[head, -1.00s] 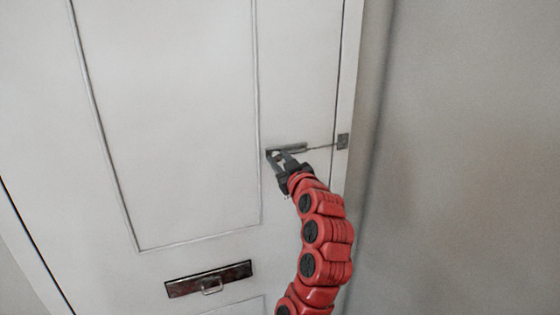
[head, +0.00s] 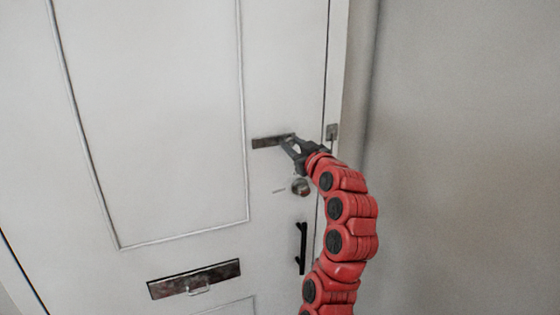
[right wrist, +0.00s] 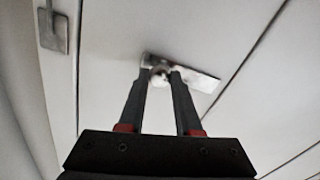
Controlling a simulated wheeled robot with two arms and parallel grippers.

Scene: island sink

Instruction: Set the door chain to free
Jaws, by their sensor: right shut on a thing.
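The door chain's slide plate (head: 266,142) is a dark metal strip on the white door, near its right edge. The chain's bracket (head: 332,132) is on the frame to its right; it also shows in the right wrist view (right wrist: 53,30). My right gripper (head: 289,141) is at the plate's right end, the end nearer the bracket. In the right wrist view its fingers are shut on the chain's small pale end knob (right wrist: 160,73), in front of the plate (right wrist: 203,84). I cannot make out the chain links, or whether the knob is still in the track. My left gripper is not in view.
Below the plate are a round door knob (head: 301,187) and a black vertical pull handle (head: 301,248), close to my right arm. A letter slot (head: 195,278) is lower left. A bare grey wall (head: 460,150) stands at the right.

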